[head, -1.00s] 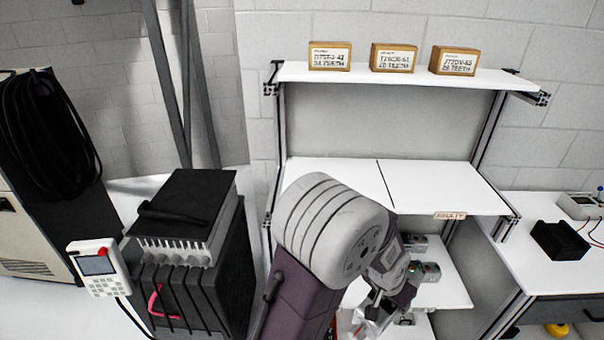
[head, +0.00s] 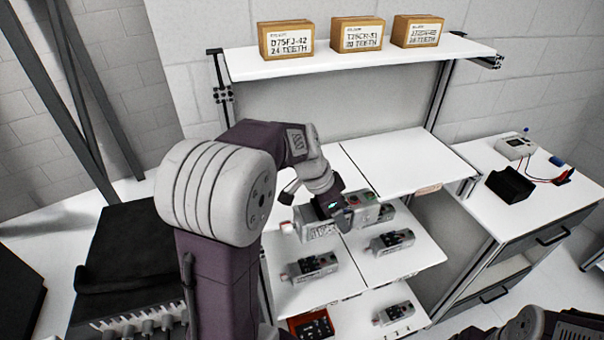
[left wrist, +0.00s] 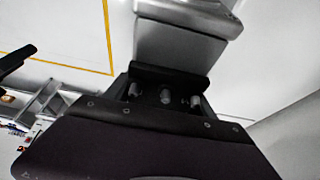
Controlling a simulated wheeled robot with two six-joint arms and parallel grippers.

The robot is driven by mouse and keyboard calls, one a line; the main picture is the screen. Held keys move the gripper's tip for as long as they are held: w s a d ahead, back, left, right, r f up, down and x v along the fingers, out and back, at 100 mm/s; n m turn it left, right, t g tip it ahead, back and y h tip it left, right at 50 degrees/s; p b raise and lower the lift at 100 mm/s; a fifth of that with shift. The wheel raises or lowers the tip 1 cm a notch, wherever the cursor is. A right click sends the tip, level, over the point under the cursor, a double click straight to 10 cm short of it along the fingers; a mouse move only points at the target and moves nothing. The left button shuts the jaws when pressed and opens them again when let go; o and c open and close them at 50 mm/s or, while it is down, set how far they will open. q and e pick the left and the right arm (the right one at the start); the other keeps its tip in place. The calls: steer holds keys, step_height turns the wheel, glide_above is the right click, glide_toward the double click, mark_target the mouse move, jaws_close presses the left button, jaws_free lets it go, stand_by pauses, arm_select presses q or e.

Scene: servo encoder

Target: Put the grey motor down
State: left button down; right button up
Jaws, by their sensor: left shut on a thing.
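My left gripper (head: 342,214) is shut on a grey motor (head: 370,212) with red and green spots on its top. It holds the motor in front of the upper white shelf board (head: 366,158), above the middle shelf. The gripper hides part of the motor, and I cannot tell whether the motor touches a board. In the left wrist view the held motor (left wrist: 182,42) shows as a grey block beyond the jaws. My right gripper is not in view.
Two similar motors (head: 312,268) (head: 390,242) lie on the middle shelf, and one (head: 393,313) lies lower down. A red bin (head: 310,326) stands at the bottom. Three labelled boxes (head: 359,34) stand on the top shelf. The upper board's right part is bare.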

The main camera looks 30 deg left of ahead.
arm_select(q)
steer(key=shift+w+a+r, duration=0.1)
steer(key=shift+a+r, duration=0.05)
steer(key=shift+r, duration=0.1)
steer(key=shift+w+a+f+p, duration=0.55)
steer(key=shift+w+a+p, duration=1.2)
steer(key=shift+w+a, duration=0.55)
steer(key=shift+w+a+f+p, duration=0.55)
steer(key=shift+w+a+p, duration=1.25)
steer(key=shift+a, duration=0.8)
steer(key=shift+w+a+f+p, duration=0.55)
steer(key=shift+w+a+p, duration=1.1)
steer(key=shift+w+a, duration=0.7)
steer(key=f+p, duration=0.3)
steer(key=shift+s+a+f, duration=0.1)
steer(key=shift+a+f, duration=0.05)
steer(key=shift+a, duration=0.05)
steer(key=shift+a+f, duration=0.1)
steer(key=shift+f, duration=0.25)
